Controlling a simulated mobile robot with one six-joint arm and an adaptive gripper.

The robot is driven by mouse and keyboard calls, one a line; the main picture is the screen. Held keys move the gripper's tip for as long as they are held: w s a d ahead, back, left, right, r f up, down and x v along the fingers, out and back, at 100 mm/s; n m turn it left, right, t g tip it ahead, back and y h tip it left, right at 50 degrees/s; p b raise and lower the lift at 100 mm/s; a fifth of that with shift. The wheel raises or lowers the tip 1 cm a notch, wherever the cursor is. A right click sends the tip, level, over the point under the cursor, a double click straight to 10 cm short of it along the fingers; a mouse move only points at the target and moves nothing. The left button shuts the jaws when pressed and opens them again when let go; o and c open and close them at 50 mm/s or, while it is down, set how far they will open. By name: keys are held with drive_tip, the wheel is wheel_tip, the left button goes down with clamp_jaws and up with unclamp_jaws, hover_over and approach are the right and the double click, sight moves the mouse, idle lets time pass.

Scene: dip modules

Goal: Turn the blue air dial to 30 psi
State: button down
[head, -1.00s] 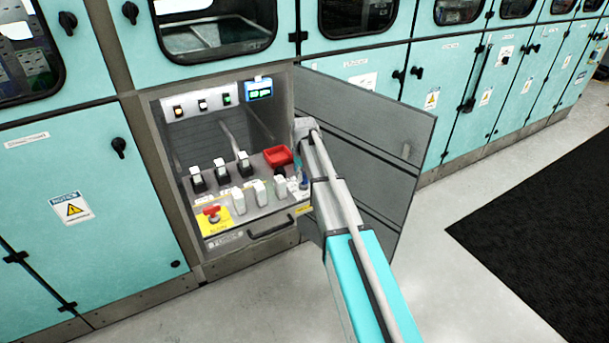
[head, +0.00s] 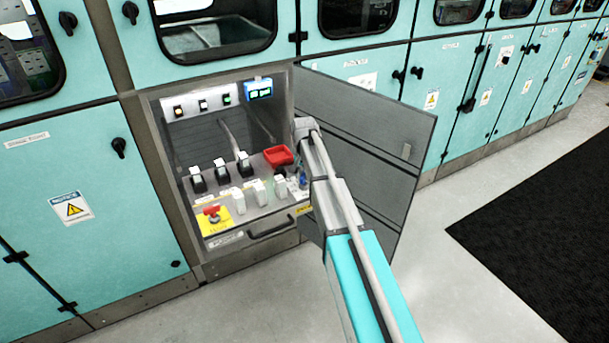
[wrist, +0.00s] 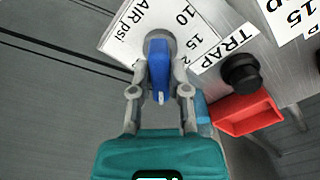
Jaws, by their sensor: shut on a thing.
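The blue air dial (wrist: 158,68) is in the upper middle of the wrist view, in front of a white scale plate (wrist: 122,32) lettered "AIR psi". The marks 10 and 15 show to the right of the dial; the rest of the scale is partly hidden or out of view, and I cannot read the dial's setting. My gripper (wrist: 159,72) is shut on the dial, one finger on each side. In the head view the dial is small at the right of the open cabinet, beside my arm, and my gripper is mostly hidden there.
A red tray-like part (wrist: 246,115) and a black knob (wrist: 240,72) by a "TRAP" label lie right of the dial. The open grey door (head: 375,150) stands close to my arm's right.

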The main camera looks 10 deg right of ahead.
drive_tip(key=m, duration=0.4)
drive_tip(key=shift+d+m, duration=0.1)
drive_tip(key=shift+m, duration=0.2)
drive_tip(key=m, duration=0.4)
drive_tip(key=shift+m, duration=0.3)
drive_tip(key=c, duration=0.6)
unclamp_jaws()
